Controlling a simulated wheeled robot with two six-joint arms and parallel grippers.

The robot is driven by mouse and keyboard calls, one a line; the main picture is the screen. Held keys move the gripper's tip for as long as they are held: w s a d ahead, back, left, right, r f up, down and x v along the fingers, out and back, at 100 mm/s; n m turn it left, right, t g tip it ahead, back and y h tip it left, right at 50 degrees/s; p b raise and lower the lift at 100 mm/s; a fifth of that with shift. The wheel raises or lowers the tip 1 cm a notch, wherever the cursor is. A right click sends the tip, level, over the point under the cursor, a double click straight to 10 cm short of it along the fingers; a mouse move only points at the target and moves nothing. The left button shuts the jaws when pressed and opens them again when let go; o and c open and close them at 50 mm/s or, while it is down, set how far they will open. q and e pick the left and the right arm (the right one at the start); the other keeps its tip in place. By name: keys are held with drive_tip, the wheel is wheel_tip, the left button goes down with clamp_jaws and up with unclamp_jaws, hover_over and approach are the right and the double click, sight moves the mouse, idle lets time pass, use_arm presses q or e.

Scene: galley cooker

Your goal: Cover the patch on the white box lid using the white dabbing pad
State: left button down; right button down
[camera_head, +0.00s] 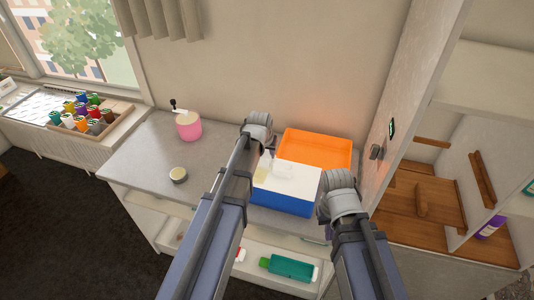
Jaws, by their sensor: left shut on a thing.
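The box (284,207) has a blue body and a white lid (306,177), and stands on the grey counter. A pale yellowish area (262,173), seemingly the patch, shows at the lid's left part. A small white block (284,171), seemingly the dabbing pad, is at the lid's back middle; I cannot tell whether it touches the lid. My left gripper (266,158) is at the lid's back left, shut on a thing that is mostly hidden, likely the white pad. My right gripper (324,212) is at the box's right side, its fingers mostly hidden by its wrist.
An orange tray (316,147) lies behind the box. A green bottle (289,268) lies on the shelf below. A wall panel rises at the right.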

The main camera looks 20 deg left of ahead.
use_arm(q)
drive_tip(key=shift+f+b, duration=0.85)
idle(0.9)
drive_tip(key=shift+s+d, duration=0.1)
idle(0.4)
drive_tip(key=shift+d, duration=0.55)
drive_tip(key=shift+a+r, duration=0.1)
drive_tip(key=shift+a, duration=0.1)
drive_tip(key=shift+a, duration=1.05)
drive_tip(key=shift+d, duration=0.15)
drive_tip(key=shift+d, duration=1.05)
drive_tip(key=shift+a, duration=0.15)
